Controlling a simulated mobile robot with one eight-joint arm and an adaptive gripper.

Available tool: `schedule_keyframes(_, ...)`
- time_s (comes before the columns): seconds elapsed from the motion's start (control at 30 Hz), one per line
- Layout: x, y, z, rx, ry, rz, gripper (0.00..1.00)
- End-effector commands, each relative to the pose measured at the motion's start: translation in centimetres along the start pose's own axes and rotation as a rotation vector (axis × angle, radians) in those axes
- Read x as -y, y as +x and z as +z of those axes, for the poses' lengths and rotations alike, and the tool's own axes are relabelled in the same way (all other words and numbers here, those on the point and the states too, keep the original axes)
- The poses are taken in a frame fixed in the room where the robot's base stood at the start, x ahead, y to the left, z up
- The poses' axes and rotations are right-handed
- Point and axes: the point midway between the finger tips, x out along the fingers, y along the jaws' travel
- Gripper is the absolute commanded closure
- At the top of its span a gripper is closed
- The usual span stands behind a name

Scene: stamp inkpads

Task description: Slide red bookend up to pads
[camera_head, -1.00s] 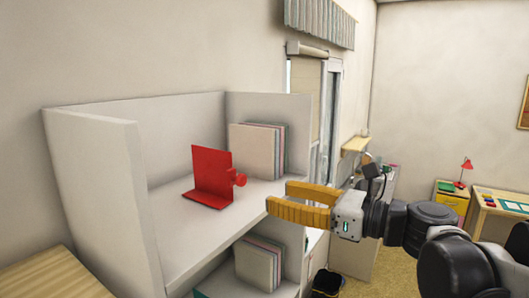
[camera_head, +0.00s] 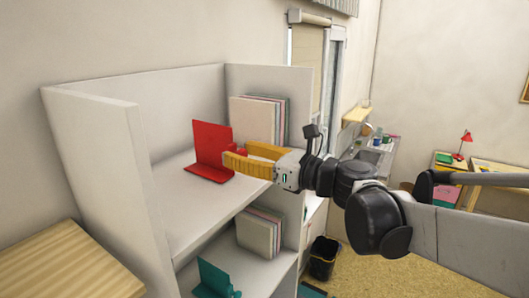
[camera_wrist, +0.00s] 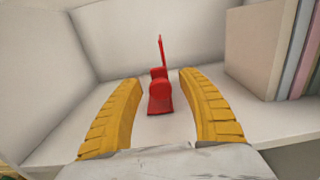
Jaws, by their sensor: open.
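The red bookend (camera_head: 211,150) stands upright on the upper shelf (camera_head: 182,205), its flat foot on the board. A stack of upright pads (camera_head: 254,120) stands to its right against the right side wall, with a clear gap between. My gripper (camera_head: 236,158) is open at the bookend's front right, its yellow fingers reaching in over the shelf edge. In the wrist view the bookend (camera_wrist: 159,90) shows between and beyond the two open fingers (camera_wrist: 158,100), with its round red knob facing me. Whether a finger touches it cannot be told. The pads (camera_wrist: 262,45) are at right there.
A lower shelf holds more pads (camera_head: 259,232) and a teal bookend (camera_head: 214,281). White side walls (camera_head: 110,190) bound the shelf left and right. A wooden top (camera_head: 62,265) is at lower left, and a dark bin (camera_head: 323,258) stands on the floor.

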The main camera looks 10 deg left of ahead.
Motion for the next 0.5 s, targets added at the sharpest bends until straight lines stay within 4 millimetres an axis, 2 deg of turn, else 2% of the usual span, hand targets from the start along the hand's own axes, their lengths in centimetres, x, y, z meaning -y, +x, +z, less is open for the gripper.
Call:
schedule_keyframes(0.07, 0.01, -0.03, -0.01, 0.000, 0.000, 0.000, 0.53)
schedule_keyframes(0.1, 0.01, -0.03, 0.00, 0.000, 0.000, 0.000, 0.57)
schedule_keyframes(0.23, 0.01, -0.05, 0.00, 0.000, 0.000, 0.000, 0.97)
schedule_keyframes(0.27, 0.01, -0.05, 0.00, 0.000, 0.000, 0.000, 1.00)
schedule_keyframes(0.5, 0.02, -0.07, 0.00, 0.000, 0.000, -0.001, 1.00)
